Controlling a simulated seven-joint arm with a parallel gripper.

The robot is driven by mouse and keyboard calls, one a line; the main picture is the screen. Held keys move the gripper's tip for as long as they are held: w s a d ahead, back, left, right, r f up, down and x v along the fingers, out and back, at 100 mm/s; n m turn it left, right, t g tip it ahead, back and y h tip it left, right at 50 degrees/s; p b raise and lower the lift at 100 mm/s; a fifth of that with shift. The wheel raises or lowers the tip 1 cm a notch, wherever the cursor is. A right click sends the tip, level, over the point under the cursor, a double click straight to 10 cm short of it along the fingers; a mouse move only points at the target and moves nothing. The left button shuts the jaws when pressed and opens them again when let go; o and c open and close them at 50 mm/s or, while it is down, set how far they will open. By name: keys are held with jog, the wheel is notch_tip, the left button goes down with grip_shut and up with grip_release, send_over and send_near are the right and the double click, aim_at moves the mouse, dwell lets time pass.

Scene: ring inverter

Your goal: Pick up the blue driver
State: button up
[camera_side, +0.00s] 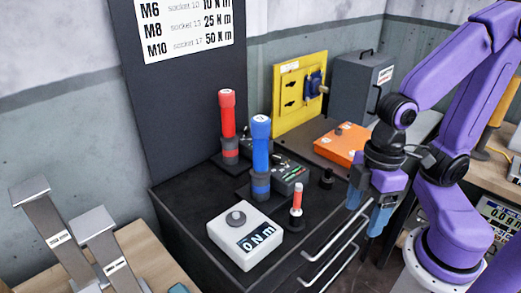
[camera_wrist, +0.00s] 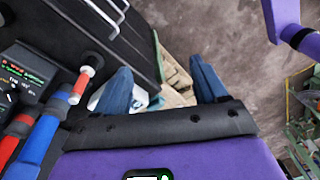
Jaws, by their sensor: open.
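The blue driver (camera_side: 261,147) stands upright in a dark holder on the black cabinet top in the side view. In the wrist view the blue driver (camera_wrist: 38,145) shows at the lower left, outside the space between the fingers. My gripper (camera_side: 365,217) is to the right of the driver and apart from it, by the cabinet's right edge, pointing down. In the wrist view my gripper (camera_wrist: 163,82) has its two blue fingers spread wide, with nothing held between them.
A red driver (camera_side: 228,112) stands behind the blue one. A small red-and-white tool (camera_side: 297,200) and a white torque display box (camera_side: 245,236) are in front. An orange box (camera_side: 342,142) and a yellow panel (camera_side: 299,92) stand farther back. Metal handles (camera_side: 338,240) line the cabinet front.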

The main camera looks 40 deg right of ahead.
jog(key=w+a+f+m+t+y, duration=0.2)
jog(key=w+a+m, duration=0.2)
jog(key=a, duration=0.4)
jog(key=w+a+f+m+t+y, duration=0.3)
jog(key=w+a+m, duration=0.2)
jog(key=a, duration=0.4)
jog(key=m+t+h, duration=0.8)
jog(key=t+h, duration=0.3)
jog(key=h, duration=0.4)
send_near(263, 148)
jog(key=x, duration=0.5)
jog(key=shift+w+d+r, duration=0.15)
jog(key=shift+d+r, duration=0.1)
jog(key=shift+d, duration=0.2)
jog(key=shift+a+f+x, duration=0.1)
jog(key=shift+a+x, duration=0.05)
jog(key=shift+x, duration=1.45)
jog(key=shift+a+f+x, duration=0.15)
jog(key=shift+x, duration=1.4)
jog(key=shift+w, duration=0.2)
